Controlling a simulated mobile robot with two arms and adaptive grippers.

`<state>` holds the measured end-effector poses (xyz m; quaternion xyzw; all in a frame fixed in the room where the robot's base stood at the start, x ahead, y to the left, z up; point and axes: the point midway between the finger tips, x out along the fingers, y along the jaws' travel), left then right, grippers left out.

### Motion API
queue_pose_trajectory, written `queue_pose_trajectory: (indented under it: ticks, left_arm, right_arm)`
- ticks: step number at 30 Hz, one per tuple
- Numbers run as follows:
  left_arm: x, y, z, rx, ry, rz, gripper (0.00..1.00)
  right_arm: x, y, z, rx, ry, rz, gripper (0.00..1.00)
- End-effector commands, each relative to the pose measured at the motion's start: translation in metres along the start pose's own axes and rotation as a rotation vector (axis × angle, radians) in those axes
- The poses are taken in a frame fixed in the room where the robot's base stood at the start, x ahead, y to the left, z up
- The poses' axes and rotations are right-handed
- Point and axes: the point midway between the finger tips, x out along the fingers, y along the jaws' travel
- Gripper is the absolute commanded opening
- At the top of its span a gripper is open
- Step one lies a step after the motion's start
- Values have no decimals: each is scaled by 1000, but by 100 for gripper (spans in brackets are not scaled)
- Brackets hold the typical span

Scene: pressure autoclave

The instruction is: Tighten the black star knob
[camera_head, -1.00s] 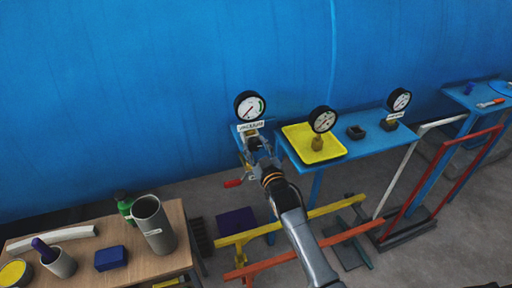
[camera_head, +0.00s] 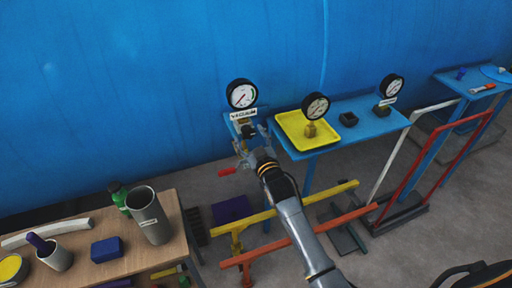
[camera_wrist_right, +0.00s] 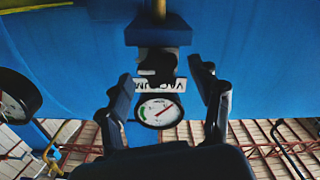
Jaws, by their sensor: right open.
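The black star knob appears as a dark lobed shape (camera_wrist_right: 157,64) in the right wrist view, below a blue block and in front of the VACUUM label. In the head view, a dark part under the vacuum gauge (camera_head: 242,94) seems to be the knob (camera_head: 247,131), partly hidden by my gripper. My right gripper (camera_head: 252,143) is open just in front of it. In the wrist view its fingers (camera_wrist_right: 163,75) stand apart on both sides of the knob, with gaps visible. I cannot tell how deep the knob sits between them. My left gripper is not in view.
A red-handled lever (camera_head: 228,171) sticks out left below my gripper. A yellow tray (camera_head: 291,123) with a second gauge (camera_head: 315,106) is close on the right. A third gauge (camera_head: 392,87) stands further right. Yellow and orange rails (camera_head: 330,196) lie below; a wooden table (camera_head: 178,247) is at left.

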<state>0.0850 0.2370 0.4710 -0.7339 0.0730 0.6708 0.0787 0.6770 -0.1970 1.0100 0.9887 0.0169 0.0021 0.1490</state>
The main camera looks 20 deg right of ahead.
Motion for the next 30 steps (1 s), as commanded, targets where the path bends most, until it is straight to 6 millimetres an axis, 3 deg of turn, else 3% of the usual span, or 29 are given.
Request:
queue_pose_trajectory:
  ticks: [15, 21, 30]
  left_arm:
    - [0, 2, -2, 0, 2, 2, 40]
    - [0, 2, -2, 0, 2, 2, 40]
    - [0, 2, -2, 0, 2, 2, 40]
  right_arm:
    - [-97, 0, 2, 0, -4, -1, 65]
    - [-112, 0, 1, 1, -3, -1, 65]
    - [-113, 0, 1, 0, -2, -1, 65]
